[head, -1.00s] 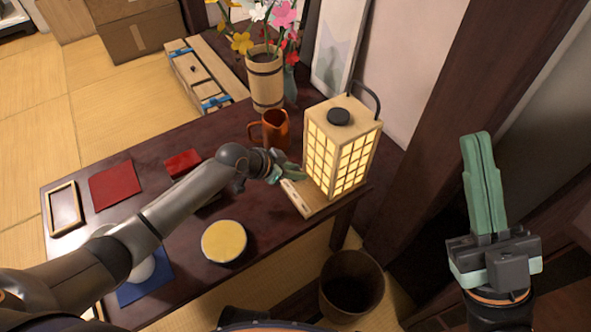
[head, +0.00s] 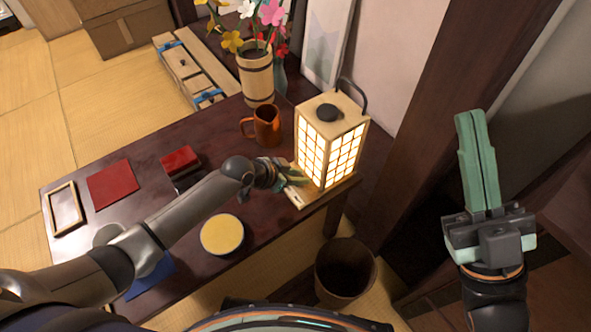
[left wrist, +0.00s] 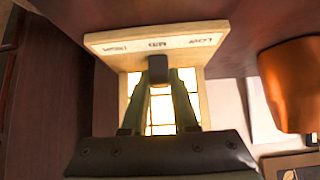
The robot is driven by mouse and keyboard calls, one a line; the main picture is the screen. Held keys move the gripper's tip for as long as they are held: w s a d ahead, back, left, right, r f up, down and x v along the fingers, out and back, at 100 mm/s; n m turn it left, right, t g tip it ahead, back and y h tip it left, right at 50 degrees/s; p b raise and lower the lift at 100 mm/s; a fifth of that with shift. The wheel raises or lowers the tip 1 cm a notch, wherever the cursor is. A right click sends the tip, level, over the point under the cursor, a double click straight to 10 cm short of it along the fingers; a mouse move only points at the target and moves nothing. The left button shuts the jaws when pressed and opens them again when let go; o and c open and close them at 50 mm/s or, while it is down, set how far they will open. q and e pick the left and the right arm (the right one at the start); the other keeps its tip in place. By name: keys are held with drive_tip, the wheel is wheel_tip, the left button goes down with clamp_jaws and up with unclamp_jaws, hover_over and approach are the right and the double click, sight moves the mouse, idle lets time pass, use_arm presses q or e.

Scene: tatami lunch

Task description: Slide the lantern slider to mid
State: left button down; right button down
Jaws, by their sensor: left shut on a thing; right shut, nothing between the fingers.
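The lantern (head: 326,145), a lit wooden box with a paper grid and dark cap, stands on its wooden base at the table's right end. In the left wrist view the base (left wrist: 215,30) carries a label strip (left wrist: 120,46) with upside-down words, the middle one seemingly MID. The dark slider knob (left wrist: 158,68) is in line with that middle word. My left gripper (head: 297,179) is at the front of the base, its fingers closed around the knob. The knob is hidden in the head view. My right gripper (head: 470,118) is shut and empty, off to the right.
An orange-brown mug (head: 267,124) stands behind my left gripper, and a flower bucket (head: 257,78) is further back. A yellow-topped round tin (head: 222,234) sits near the front edge. A bin (head: 343,272) is on the floor below. A dark post (head: 450,90) rises at right.

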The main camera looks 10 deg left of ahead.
use_arm(q)
drive_tip(key=c, duration=0.7)
unclamp_jaws()
drive_tip(key=shift+a+r, duration=0.1)
drive_tip(key=p+v, duration=0.3)
drive_tip(key=v, duration=0.2)
drive_tip(key=shift+s+a+r, duration=0.15)
drive_tip(key=shift+s+r, duration=0.05)
drive_tip(key=shift+r, duration=0.05)
drive_tip(key=shift+p+v, duration=1.2)
drive_tip(key=shift+v, duration=2.1)
use_arm(e)
drive_tip(key=w+f+m+g+h, duration=0.1)
drive_tip(key=w+f+m+h, duration=0.2)
drive_tip(key=f, duration=0.3)
drive_tip(key=w+d+f+m+g+h, duration=0.1)
drive_tip(key=w+f+m+g+h, duration=0.1)
drive_tip(key=w+f+m+h, duration=0.2)
drive_tip(key=shift+d+f+h, duration=0.3)
drive_tip(key=shift+f+h, duration=0.8)
drive_tip(key=shift+f, duration=0.1)
